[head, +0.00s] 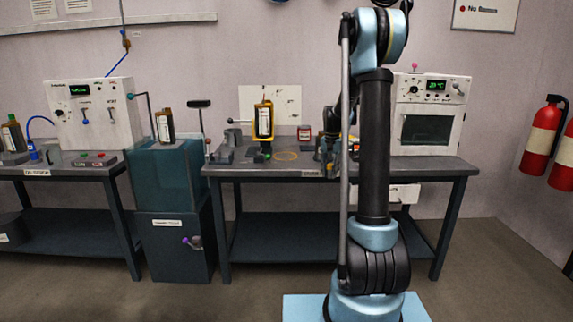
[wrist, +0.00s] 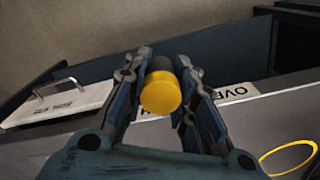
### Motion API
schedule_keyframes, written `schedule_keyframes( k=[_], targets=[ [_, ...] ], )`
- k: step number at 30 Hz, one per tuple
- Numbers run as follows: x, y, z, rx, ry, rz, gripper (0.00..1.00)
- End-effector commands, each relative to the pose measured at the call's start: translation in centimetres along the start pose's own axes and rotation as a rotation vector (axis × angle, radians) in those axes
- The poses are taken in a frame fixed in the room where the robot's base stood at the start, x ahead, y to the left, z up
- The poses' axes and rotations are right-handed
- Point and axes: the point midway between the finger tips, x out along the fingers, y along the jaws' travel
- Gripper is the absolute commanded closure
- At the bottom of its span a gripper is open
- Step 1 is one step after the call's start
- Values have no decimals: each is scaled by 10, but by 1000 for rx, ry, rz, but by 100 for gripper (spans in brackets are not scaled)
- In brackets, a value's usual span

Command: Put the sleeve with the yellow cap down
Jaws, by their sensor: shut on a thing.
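The sleeve with the yellow cap (wrist: 160,93) is between the fingers of my gripper (wrist: 158,66) in the wrist view, with the yellow cap towards the camera. Only a short dark part of the sleeve shows beyond the cap; the rest is hidden. My gripper is shut on it, over the front edge of the middle table. In the head view my gripper (head: 330,150) is near the table's right half, partly hidden behind my arm, and the sleeve cannot be made out clearly there.
A white oven (head: 428,118) stands at the right. A white labelled drawer (wrist: 62,103) is below the table edge.

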Motion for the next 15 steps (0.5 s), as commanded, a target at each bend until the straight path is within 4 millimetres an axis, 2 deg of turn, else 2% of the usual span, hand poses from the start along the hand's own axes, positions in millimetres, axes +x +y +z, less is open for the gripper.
schedule_keyframes(
  k=[6,15],
  targets=[
    [37,-4,-5,-283,0,0,100],
    [62,-5,-6,-483,0,0,100]
  ],
)
